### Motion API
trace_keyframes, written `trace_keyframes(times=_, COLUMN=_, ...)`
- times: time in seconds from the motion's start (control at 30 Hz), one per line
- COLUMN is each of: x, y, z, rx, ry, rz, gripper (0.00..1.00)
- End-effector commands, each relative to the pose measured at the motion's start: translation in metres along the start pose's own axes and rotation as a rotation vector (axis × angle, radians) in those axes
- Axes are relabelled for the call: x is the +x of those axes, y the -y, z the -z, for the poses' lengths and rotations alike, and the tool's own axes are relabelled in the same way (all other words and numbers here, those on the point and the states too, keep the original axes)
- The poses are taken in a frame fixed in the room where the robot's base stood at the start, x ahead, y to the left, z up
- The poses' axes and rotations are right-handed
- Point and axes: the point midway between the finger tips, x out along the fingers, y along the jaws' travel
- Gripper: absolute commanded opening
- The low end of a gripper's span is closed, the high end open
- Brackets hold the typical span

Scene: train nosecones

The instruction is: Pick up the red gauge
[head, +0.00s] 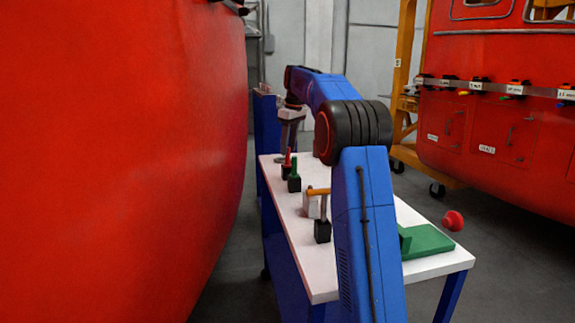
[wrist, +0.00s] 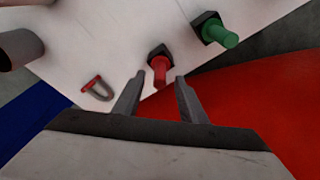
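The red gauge (wrist: 160,70) is a red peg with a black block at one end. It is on the white table, and it also shows near the table's far end in the head view (head: 287,158). My gripper (wrist: 159,82) is open, with its two fingertips apart just short of the red gauge. In the wrist view the red peg lies between the lines of the fingers, and nothing is held. In the head view my arm reaches over the table and the fingertips are hard to make out.
A similar green gauge (wrist: 219,34) stands close beside the red one. A red-and-grey U-shaped part (wrist: 97,88) and a grey cylinder (wrist: 18,48) are to the left.

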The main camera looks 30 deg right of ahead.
Motion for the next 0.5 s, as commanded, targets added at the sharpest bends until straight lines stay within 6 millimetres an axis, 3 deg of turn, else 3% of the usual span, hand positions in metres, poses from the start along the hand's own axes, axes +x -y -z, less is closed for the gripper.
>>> trace_keyframes(times=0.2, x=0.023, y=0.0, z=0.0, rx=0.0, ry=0.0, rz=0.0, gripper=0.38)
trace_keyframes(times=0.5, x=0.026, y=0.0, z=0.0, rx=0.0, ry=0.0, rz=-0.001, gripper=0.35)
